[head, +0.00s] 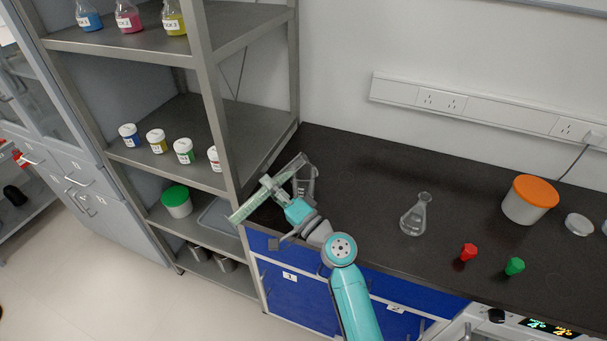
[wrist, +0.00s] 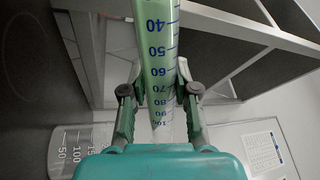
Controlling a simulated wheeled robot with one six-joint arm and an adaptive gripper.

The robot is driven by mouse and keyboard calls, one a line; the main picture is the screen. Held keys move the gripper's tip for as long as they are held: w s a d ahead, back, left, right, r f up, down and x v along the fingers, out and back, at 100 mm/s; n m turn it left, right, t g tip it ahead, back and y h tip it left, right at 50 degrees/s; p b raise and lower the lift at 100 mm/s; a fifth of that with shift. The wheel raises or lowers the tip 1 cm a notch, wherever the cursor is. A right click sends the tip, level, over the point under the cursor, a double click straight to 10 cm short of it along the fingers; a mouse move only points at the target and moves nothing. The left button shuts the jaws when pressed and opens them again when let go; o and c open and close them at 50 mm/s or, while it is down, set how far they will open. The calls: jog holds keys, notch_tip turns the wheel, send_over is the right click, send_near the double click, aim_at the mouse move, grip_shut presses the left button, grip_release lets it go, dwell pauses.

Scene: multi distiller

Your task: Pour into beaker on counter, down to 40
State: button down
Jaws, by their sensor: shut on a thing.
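My gripper (head: 278,193) is shut on a graduated cylinder (head: 250,205) of pale green liquid. It is strongly tilted, its base low on the left and its other end up to the right, by the beaker. In the wrist view the cylinder (wrist: 158,45) lies between my fingers (wrist: 160,92), with marks 40 to 100 showing. Green fills the tube from the top of the picture to near the 90 mark. The clear beaker (head: 306,183) stands on the counter near the shelf. It also shows in the wrist view (wrist: 72,148), its marks visible. I cannot tell whether liquid is flowing.
A conical flask (head: 414,217), a red stopper (head: 468,252), a green stopper (head: 515,266) and an orange-lidded tub (head: 530,200) stand on the counter (head: 362,165). A shelf rack (head: 222,110) with bottles and jars is close on the left. The counter's middle is clear.

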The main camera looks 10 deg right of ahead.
jog(key=shift+s+a+r+m+h, duration=0.1)
jog(key=shift+a+r+m+h, duration=0.15)
jog(key=shift+r+m, duration=0.5)
dwell(1.0)
jog(key=shift+d+m+t+h+p, duration=0.1)
jog(key=shift+m+t+h+p, duration=0.2)
jog(key=shift+m+p, duration=0.4)
dwell(3.0)
